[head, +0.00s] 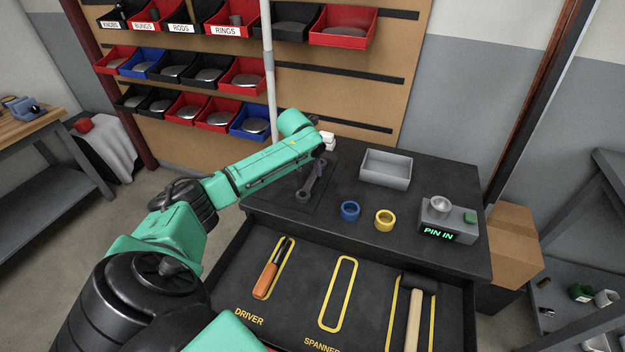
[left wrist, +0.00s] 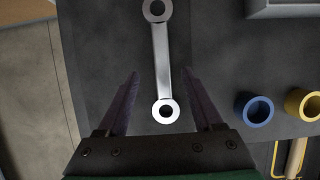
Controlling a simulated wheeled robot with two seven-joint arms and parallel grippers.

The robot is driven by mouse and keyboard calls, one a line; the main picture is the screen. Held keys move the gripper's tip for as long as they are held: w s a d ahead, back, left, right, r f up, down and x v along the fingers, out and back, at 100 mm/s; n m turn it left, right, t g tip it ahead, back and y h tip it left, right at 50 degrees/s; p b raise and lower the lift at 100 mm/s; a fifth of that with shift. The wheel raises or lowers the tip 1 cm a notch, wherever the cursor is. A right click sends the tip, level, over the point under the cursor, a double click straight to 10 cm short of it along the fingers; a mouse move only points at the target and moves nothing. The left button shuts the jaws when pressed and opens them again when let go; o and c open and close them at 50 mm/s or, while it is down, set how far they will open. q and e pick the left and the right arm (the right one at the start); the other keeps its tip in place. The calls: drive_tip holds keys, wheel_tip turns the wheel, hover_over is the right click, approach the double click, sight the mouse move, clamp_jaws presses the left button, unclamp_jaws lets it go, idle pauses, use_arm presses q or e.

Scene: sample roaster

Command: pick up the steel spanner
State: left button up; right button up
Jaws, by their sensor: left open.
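The steel spanner (left wrist: 160,60) lies flat on the dark worktop, a ring at each end. In the head view it (head: 301,194) is partly hidden by my left gripper (head: 312,171). In the left wrist view the open, empty jaws of my left gripper (left wrist: 162,80) stand on either side of the spanner's near end, with a gap on both sides. I cannot tell their height above the worktop. My right gripper is not in view.
The open drawer below has an empty SPANNER outline (head: 338,293), a screwdriver (head: 267,275) and a hammer (head: 414,315). On the worktop are a blue ring (head: 350,211), a yellow ring (head: 384,220), a grey tray (head: 386,169) and a PIN IN box (head: 447,222).

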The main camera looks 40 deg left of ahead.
sight(312, 177)
use_arm(q)
drive_tip(key=x, duration=0.4)
drive_tip(key=shift+w+d+f, duration=0.1)
drive_tip(key=shift+w+f, duration=0.05)
drive_tip(key=shift+f, duration=0.2)
drive_tip(key=shift+r, duration=0.1)
clamp_jaws()
